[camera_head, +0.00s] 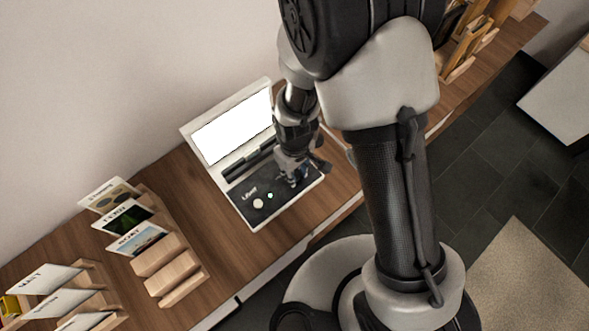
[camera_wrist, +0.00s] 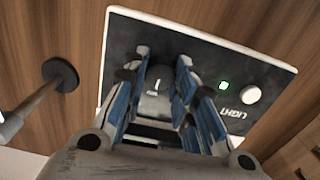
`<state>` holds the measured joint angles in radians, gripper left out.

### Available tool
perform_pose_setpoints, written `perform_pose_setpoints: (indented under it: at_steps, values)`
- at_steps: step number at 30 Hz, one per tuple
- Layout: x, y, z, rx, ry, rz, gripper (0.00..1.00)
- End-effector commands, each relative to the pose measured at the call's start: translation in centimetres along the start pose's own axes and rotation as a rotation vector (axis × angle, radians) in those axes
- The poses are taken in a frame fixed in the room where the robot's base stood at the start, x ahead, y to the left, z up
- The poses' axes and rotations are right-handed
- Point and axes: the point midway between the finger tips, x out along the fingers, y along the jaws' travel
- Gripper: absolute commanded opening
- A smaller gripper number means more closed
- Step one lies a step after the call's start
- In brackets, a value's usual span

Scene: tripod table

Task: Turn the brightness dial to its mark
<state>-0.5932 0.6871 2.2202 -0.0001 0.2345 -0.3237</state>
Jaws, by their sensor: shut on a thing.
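The light box (camera_head: 188,131) stands on the wooden table, with a lit white screen (camera_head: 232,126) and a black control panel (camera_head: 245,200). My gripper (camera_head: 294,178) reaches down to the right part of the panel. In the wrist view my gripper (camera_wrist: 172,95) is shut on the dark brightness dial (camera_wrist: 157,82), with blue-lined fingers on both sides of it. A short white line shows on the dial's top, pointing toward the top of the wrist picture. The fingers hide the dial's sides and most of its surroundings, and I cannot make out the mark.
A green light (camera_wrist: 224,86) and a round white button (camera_wrist: 250,94) sit beside the word LIGHT on the panel. Wooden card racks (camera_head: 172,268) stand at the left on the table (camera_head: 215,285). More wooden racks (camera_head: 462,50) stand at the far right.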

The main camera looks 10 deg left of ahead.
Motion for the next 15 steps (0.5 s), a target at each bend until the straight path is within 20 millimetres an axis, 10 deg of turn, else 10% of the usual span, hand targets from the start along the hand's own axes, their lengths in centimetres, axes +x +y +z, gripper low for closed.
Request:
perform_pose_setpoints:
  at_steps: [15]
  values:
    - [0.02, -0.01, 0.02, -0.036, 0.0, 0.0, 0.02]
